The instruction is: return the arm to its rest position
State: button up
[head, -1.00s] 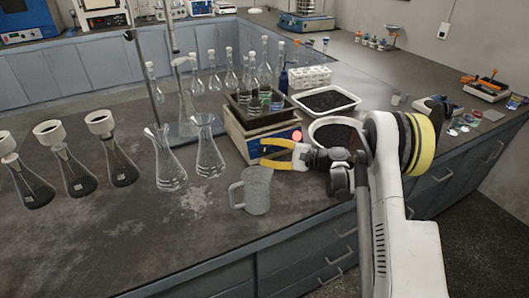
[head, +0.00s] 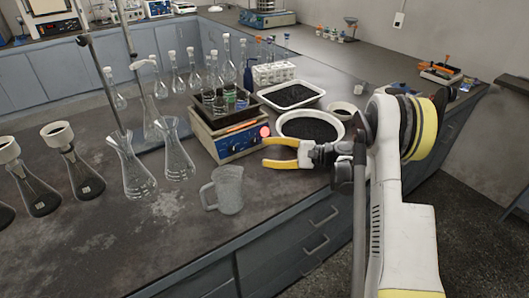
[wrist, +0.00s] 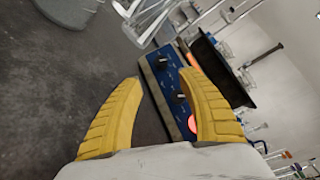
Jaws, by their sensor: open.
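My gripper (head: 264,153) has yellow fingers and is open and empty. In the head view it is above the counter, in front of the hot plate (head: 228,143) with its blue front panel. In the wrist view, my gripper (wrist: 165,84) shows both curved fingers spread apart, with the blue panel (wrist: 172,90) of the hot plate beyond them. My white arm is at the right of the head view.
A glass beaker (head: 224,189) stands left of and below my gripper. Flasks (head: 177,150) stand further left. A black tray (head: 222,103) with vials is on the hot plate. White trays of dark grains (head: 310,127) are behind my arm.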

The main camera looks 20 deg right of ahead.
jog(key=shift+a+r, duration=0.15)
jog(key=shift+r, duration=0.05)
jog(key=s+a+r+n+g+h, duration=0.2)
jog(key=s+a+r+n+h, duration=0.2)
jog(key=s+a+r+h, duration=0.5)
jog(key=s+d+n+h, duration=0.3)
jog(key=s, duration=0.9)
jog(key=s+d+r+n+t+h, duration=0.1)
jog(key=s+d+n+h, duration=0.1)
jog(key=s, duration=1)
jog(key=shift+s+d+r+n+h, duration=0.2)
jog(key=shift+d+n+h, duration=0.2)
jog(key=shift+d+n, duration=0.6)
